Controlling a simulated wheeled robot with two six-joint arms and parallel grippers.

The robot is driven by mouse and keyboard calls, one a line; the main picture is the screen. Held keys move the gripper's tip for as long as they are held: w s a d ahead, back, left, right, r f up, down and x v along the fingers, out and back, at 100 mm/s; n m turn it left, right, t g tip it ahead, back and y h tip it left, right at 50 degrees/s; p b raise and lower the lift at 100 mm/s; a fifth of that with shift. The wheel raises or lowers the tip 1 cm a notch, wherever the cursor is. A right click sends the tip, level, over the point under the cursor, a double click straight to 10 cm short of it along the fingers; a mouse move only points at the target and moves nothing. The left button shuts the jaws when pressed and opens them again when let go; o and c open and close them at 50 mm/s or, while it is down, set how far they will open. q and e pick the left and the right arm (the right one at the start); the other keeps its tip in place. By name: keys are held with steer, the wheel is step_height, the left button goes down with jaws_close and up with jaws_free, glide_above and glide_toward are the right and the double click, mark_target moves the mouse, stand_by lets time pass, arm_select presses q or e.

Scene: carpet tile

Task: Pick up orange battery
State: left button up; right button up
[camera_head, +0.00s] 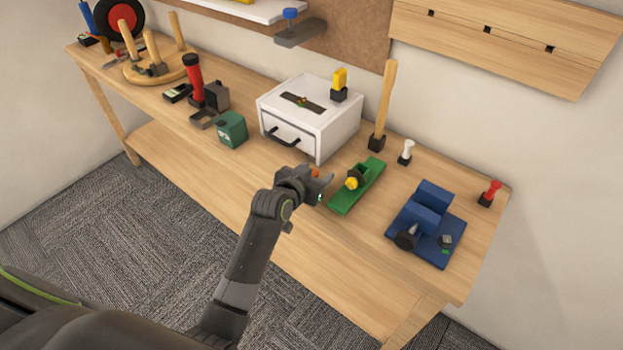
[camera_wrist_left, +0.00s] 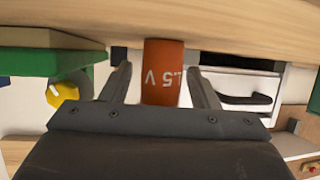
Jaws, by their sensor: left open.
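The orange battery (camera_wrist_left: 163,72) shows in the left wrist view between the two fingers of my left gripper (camera_wrist_left: 163,88). In the head view, a small bit of the battery (camera_head: 315,173) shows past my left gripper (camera_head: 322,188), near the front edge of the workbench. The rest of it is hidden behind the gripper. My right gripper is not in view.
The green tool (camera_head: 345,200) with a yellow knob lies just right of the left gripper. A white drawer box (camera_head: 330,132) stands behind. Bare workbench (camera_head: 205,165) lies at the left front.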

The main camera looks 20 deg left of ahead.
arm_select(q)
steer(key=c, duration=1.1)
steer(key=s+r+y, duration=0.1)
steer(key=s+r, duration=0.2)
steer(key=r, duration=0.5)
steer(key=s+a+r+n, duration=0.1)
steer(key=s+r, duration=0.2)
steer(key=r, duration=0.5)
steer(key=s+a+r+n+y, duration=0.1)
steer(key=s+r, duration=0.2)
steer(key=r, duration=0.6)
steer(key=shift+s+a+y, duration=0.1)
steer(key=shift+a+y, duration=0.15)
steer(key=shift+y, duration=0.05)
